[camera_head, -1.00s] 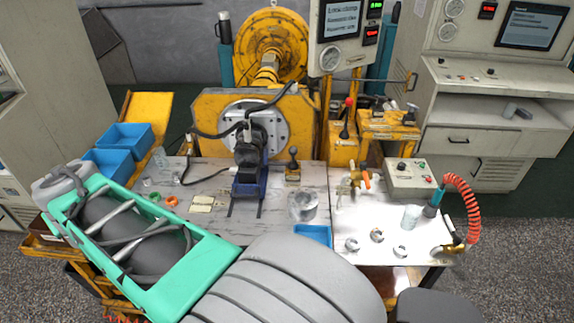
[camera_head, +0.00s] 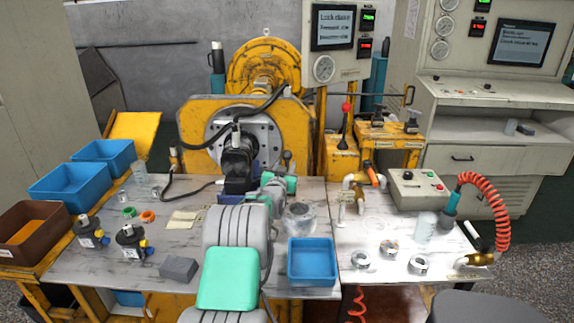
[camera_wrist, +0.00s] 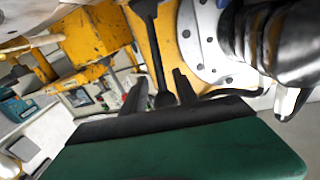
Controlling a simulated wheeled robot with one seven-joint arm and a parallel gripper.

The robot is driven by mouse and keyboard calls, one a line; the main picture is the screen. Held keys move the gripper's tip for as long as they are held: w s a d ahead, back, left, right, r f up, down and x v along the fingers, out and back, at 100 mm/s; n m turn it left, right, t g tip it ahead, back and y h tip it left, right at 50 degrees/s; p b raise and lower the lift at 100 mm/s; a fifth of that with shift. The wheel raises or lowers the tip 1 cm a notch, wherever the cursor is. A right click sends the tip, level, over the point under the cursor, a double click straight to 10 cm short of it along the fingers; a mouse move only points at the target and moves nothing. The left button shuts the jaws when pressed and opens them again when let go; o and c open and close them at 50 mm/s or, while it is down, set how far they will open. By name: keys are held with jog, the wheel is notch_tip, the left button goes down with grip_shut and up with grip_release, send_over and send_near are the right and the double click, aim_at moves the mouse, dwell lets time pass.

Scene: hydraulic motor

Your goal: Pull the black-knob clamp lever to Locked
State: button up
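The black-knob clamp lever (camera_head: 287,157) stands on the bench just right of the black motor; in the head view only its knob and upper part show, its base hidden behind my wrist. In the wrist view a dark lever rod (camera_wrist: 154,50) runs down between the two dark fingers of my gripper (camera_wrist: 160,88). The fingers are apart, one on each side of the rod, and I see no grip on it. Whether either finger touches it I cannot tell. In the head view my arm reaches over the bench and hides the fingertips.
The black motor (camera_head: 237,165) and its flange stand close left of the lever. A red-knob lever (camera_head: 346,108) stands behind to the right. A blue tray (camera_head: 312,262), a clear cylinder (camera_head: 299,217) and brass pipe fittings (camera_head: 356,182) lie to the right of my arm.

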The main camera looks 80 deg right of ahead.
jog(key=shift+w+d, duration=0.1)
jog(key=shift+d, duration=1.25)
jog(key=shift+c, duration=0.2)
grip_shut()
